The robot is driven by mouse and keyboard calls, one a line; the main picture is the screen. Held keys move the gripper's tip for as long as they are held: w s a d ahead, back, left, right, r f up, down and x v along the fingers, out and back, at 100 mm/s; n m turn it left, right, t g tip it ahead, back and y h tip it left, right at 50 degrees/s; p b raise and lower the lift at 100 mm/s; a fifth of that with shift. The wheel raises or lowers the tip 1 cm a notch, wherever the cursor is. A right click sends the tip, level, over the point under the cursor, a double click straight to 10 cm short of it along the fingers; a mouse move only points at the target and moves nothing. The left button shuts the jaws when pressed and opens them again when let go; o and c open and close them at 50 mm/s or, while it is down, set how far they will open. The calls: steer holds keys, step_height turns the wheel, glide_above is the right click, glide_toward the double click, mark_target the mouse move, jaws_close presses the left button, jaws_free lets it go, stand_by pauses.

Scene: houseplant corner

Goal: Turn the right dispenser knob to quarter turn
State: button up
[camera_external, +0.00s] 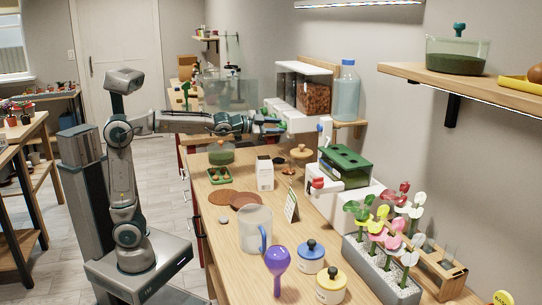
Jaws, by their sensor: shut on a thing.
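The dispenser (302,68) is a white-topped unit with clear bins, one filled with brown pellets (314,97), standing against the wall at the back of the bench. My arm reaches across to its lower front. My gripper (274,128) is at the white lower housing (299,121) and is shut on the right dispenser knob. The knob is small and mostly hidden by the fingers, so its angle cannot be told from this view.
A water bottle (347,82) stands right of the dispenser. Below my arm are a white box (265,174), a green seedling tray (218,176) and a green-lidded tank (345,166). A clear jug (255,230), purple bulb (278,260) and flower planter (382,262) stand nearer.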

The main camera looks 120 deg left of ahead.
steer(key=o, duration=1)
steer(key=shift+s, duration=0.1)
steer(key=v, duration=1.3)
steer(key=shift+s+d, duration=0.25)
steer(key=shift+d, duration=0.05)
